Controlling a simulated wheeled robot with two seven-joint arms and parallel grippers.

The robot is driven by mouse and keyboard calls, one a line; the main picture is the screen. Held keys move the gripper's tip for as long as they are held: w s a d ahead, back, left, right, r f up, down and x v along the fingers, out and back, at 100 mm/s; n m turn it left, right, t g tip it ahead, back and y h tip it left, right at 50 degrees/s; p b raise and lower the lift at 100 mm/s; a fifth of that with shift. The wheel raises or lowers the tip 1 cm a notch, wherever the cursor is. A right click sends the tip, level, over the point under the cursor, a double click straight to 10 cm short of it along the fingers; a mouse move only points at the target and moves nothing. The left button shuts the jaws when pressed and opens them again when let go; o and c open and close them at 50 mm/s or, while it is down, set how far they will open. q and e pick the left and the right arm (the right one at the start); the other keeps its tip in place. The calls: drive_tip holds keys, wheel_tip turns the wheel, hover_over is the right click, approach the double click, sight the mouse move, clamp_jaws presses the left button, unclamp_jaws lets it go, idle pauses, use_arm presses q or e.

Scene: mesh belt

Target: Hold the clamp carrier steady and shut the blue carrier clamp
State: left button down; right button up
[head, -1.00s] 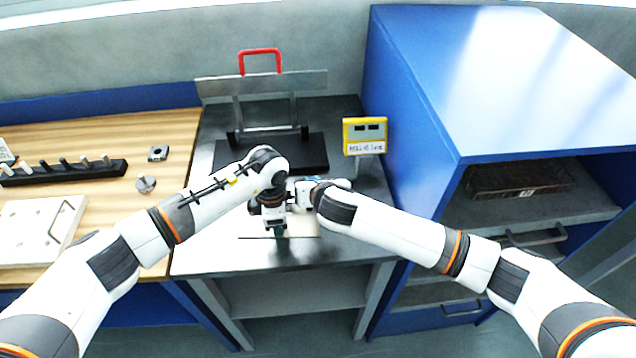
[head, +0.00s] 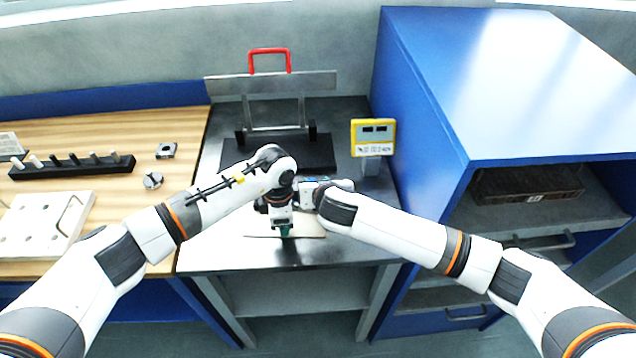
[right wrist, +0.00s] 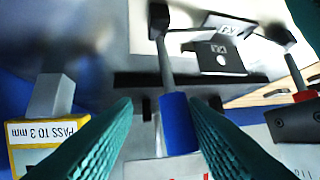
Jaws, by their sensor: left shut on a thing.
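The clamp carrier (head: 313,228) is a pale flat board at the front of the dark metal table, largely covered by my arms. My left gripper (head: 285,231) points down with its green fingertips at the board, shut on the carrier. The blue carrier clamp (right wrist: 179,125) shows in the right wrist view as a blue grip on a metal rod, which runs up to a black pivot by the pale board. My right gripper (right wrist: 165,130) is open, with its green ribbed fingers either side of the blue grip. A gap shows on the left; contact on the right is unclear.
A yellow gauge sign (head: 373,137) stands to the right. A metal frame with a red handle (head: 270,61) stands behind my grippers. A blue cabinet (head: 420,110) borders the table. A red-ended rod (right wrist: 303,96) is at the right wrist view's right edge.

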drive_tip(key=v, duration=1.2)
drive_tip(key=shift+f, duration=0.1)
use_arm(q)
drive_tip(key=c, duration=1.1)
unclamp_jaws()
drive_tip(key=shift+r, duration=0.1)
